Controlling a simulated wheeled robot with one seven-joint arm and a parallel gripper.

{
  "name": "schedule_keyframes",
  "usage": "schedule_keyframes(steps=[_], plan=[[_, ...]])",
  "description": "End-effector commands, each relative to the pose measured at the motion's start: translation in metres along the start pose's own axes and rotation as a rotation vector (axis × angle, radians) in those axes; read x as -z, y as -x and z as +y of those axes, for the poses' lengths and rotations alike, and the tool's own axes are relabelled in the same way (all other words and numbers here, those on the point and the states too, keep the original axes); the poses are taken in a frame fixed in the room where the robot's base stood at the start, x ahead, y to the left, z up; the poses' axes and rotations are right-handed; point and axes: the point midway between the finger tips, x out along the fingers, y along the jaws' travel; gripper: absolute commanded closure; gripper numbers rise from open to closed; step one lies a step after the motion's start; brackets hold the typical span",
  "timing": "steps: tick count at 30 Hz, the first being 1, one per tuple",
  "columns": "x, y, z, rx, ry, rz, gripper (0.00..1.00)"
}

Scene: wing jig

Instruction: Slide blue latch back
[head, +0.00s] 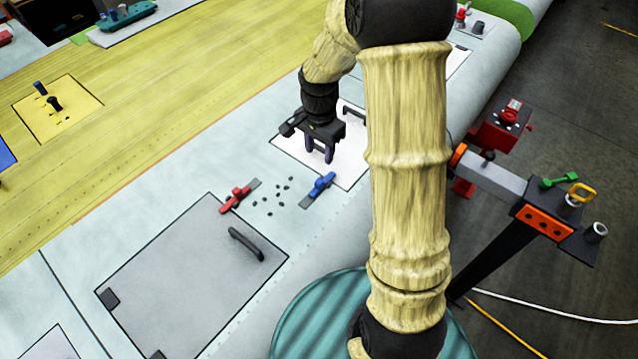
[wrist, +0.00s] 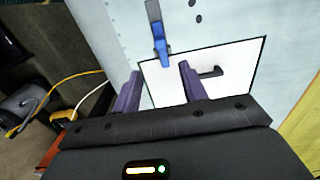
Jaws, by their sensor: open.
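The blue latch (head: 321,185) lies on the pale wing panel, on a short grey strip, to the right of a scatter of dark dots. My gripper (head: 320,154) is open and empty above the white panel, a little beyond the latch in the head view. In the wrist view the blue latch (wrist: 158,38) shows ahead of the fingers, with its near end at the edge of the white panel. My gripper (wrist: 158,85) has its two purple fingers spread apart there, and neither appears to touch the latch.
A red latch (head: 236,197) lies to the left, near a grey hatch (head: 190,275) with a black handle. The white panel (head: 345,172) carries a dark handle (wrist: 208,73). A tool stand (head: 545,222) stands at the right, off the wing.

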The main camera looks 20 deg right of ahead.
Motion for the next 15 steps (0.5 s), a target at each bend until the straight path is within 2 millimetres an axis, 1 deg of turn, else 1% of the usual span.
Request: schedule_keyframes(steps=[1,15], plan=[[0.0,-0.012,0.0,0.0,-0.001,0.0,0.57],[0.0,-0.072,0.0,0.0,0.0,-0.001,0.57]])
